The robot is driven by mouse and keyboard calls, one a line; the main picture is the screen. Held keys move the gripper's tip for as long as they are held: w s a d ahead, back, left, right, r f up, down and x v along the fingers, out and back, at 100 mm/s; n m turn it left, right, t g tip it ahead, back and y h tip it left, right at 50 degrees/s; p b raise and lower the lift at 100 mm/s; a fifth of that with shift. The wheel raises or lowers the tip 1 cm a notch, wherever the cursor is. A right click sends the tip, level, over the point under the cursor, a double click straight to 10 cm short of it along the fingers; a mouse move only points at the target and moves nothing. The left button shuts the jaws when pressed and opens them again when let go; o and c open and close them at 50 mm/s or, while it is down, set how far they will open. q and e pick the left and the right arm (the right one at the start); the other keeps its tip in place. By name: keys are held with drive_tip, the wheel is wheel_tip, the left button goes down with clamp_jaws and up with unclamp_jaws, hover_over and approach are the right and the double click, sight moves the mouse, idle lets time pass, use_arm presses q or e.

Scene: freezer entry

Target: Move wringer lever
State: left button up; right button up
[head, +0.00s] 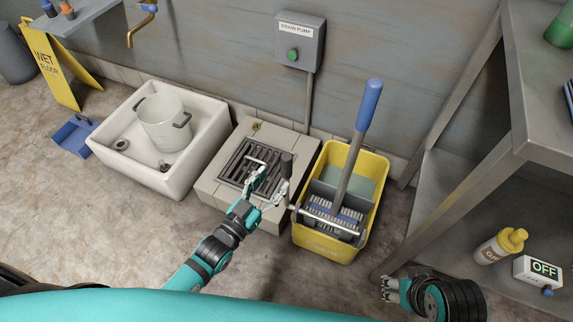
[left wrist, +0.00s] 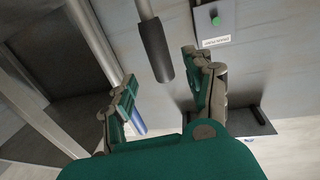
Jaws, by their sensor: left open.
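The wringer lever (head: 287,167) has a dark grip and stands upright at the left side of the yellow mop bucket. Its wringer (head: 333,218) sits across the front of the bucket (head: 325,250). My left gripper (head: 268,183) is open, close to the lever and just left of it. In the left wrist view the lever's dark grip (left wrist: 155,52) hangs between and beyond the open fingers (left wrist: 160,75), and I see no clear contact. My right gripper (head: 386,289) is low at the right, away from the bucket; its finger gap is too small to judge.
A blue-handled mop (head: 368,105) stands in the bucket. A floor drain grate (head: 253,165) lies under my left gripper. A white sink with a pot (head: 165,120) is to the left. A metal shelf (head: 500,230) bounds the right. A drain pump box (head: 300,42) is on the wall.

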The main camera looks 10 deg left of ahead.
sight(284, 169)
use_arm(q)
drive_tip(key=b+x, duration=0.1)
drive_tip(key=x, duration=0.6)
drive_tip(key=shift+w, duration=0.15)
clamp_jaws()
